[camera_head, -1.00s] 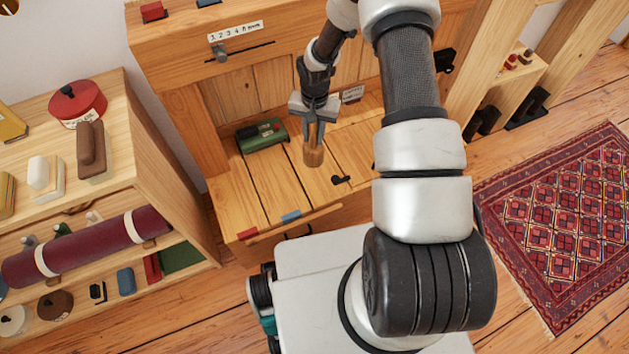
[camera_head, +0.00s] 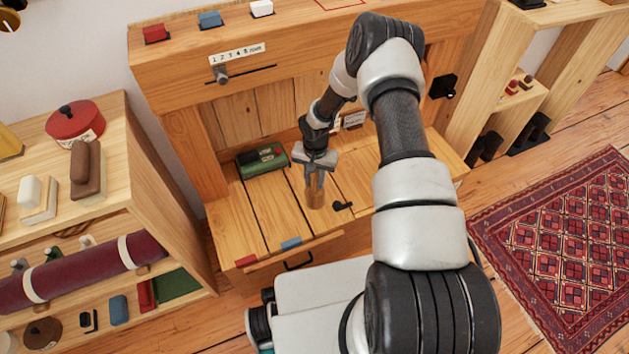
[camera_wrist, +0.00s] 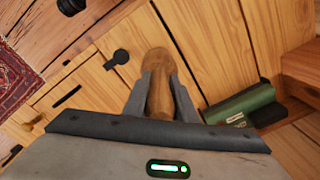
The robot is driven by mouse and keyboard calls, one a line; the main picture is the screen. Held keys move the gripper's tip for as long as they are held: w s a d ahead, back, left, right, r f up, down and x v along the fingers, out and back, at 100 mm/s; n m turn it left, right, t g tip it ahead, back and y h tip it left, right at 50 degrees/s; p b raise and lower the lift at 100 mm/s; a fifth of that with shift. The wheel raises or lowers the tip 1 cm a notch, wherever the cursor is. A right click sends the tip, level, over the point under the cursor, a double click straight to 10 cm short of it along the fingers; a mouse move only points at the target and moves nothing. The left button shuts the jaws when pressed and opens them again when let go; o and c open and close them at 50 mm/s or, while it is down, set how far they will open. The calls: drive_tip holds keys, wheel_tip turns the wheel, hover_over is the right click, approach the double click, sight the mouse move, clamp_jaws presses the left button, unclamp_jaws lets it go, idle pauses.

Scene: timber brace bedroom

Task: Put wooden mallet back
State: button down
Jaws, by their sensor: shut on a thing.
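My gripper (camera_head: 316,180) is shut on a brown wooden piece, the wooden mallet (camera_head: 315,197), over the timber bench top (camera_head: 265,215). In the wrist view the mallet (camera_wrist: 158,75) lies between both fingers (camera_wrist: 160,95) and its rounded end points away from me. Only this rounded wooden part shows clearly; the rest is hidden by the fingers and the gripper body. I cannot tell whether the mallet touches the bench top. A red outline (camera_head: 338,3) is marked on the upper ledge at the top edge.
A green box (camera_head: 262,161) sits at the back left of the bench top, and a black knob (camera_head: 342,206) lies right of the mallet. Red, blue and white blocks (camera_head: 210,19) stand on the upper ledge. A loaded shelf (camera_head: 150,165) stands left. A patterned rug (camera_head: 560,250) lies right.

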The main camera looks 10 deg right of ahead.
drive_tip(key=shift+f, duration=0.15)
drive_tip(key=c, duration=1.5)
unclamp_jaws()
drive_tip(key=shift+o, duration=0.2)
